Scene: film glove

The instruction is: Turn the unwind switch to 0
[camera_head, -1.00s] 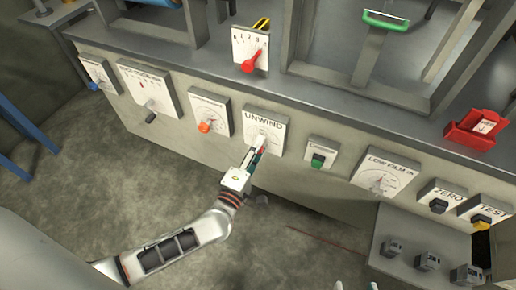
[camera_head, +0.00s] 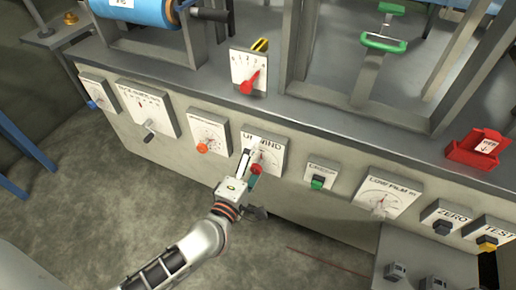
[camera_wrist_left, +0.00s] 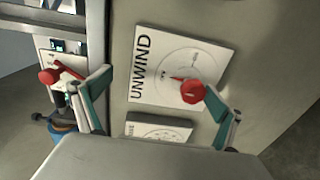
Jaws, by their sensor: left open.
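The unwind switch is a white plate (camera_head: 272,147) labelled UNWIND on the machine's front. In the left wrist view the plate (camera_wrist_left: 212,57) carries a dial with a red round knob (camera_wrist_left: 193,92). My left gripper (camera_head: 250,163) is at the plate in the head view, covering part of it. In the wrist view its fingers are spread apart, with the knob between them and close to the right-hand finger. Whether that finger touches the knob I cannot tell. The dial's marks are too small to read. My right gripper is not in view.
A plate with an orange knob (camera_head: 202,148) sits left of the unwind plate. A green switch (camera_head: 318,182) and the low film dial (camera_head: 383,194) sit to its right. A red-lever switch (camera_head: 248,77) stands above on the machine top. Floor is open below left.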

